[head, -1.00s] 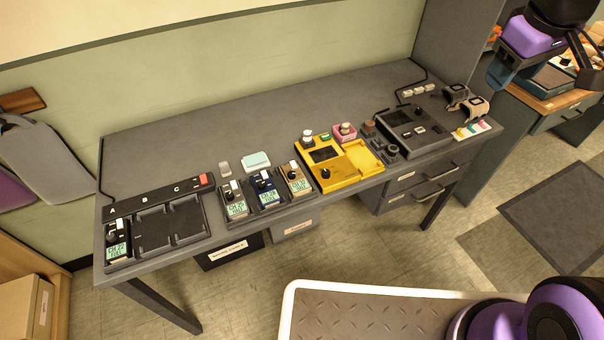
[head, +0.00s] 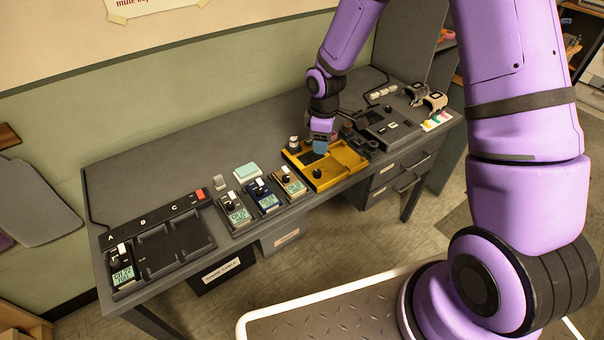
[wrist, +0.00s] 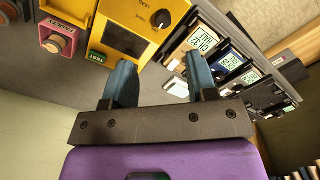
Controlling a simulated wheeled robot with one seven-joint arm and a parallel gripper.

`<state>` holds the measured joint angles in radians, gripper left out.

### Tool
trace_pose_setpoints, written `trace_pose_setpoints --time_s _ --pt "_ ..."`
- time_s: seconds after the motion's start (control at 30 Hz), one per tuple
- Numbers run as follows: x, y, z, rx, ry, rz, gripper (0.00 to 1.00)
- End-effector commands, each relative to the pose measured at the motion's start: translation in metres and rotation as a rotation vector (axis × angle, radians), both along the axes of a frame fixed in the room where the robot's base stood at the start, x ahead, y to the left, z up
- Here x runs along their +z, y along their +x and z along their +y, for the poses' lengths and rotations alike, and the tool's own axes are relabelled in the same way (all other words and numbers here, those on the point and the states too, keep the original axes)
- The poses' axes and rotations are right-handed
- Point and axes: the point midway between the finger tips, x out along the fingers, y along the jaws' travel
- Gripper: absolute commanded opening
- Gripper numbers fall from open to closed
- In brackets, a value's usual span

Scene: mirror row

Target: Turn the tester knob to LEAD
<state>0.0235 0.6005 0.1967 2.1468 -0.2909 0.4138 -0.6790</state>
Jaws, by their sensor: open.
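The yellow tester (head: 350,156) sits on the grey bench, with a dark screen and an open yellow tray on its right. Its black knob (head: 317,173) is at the front left; it shows in the wrist view (wrist: 161,19) near the top edge.
Several small meters with screens, such as the blue one (head: 262,195), stand left of the tester. A black tray (head: 178,243) lies further left. A dark grey device (head: 385,125) stands to the right. The bench's back left is clear.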

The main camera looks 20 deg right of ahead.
Motion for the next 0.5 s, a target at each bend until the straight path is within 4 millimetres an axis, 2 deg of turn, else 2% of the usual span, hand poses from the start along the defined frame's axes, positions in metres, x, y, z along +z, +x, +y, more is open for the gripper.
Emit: trace_pose_setpoints --time_s 0.27,0.5 --pt "-0.024 0.000 0.002 0.016 0.005 0.009 0.52" --pt "-0.066 0.000 0.002 0.017 0.003 0.010 0.52"
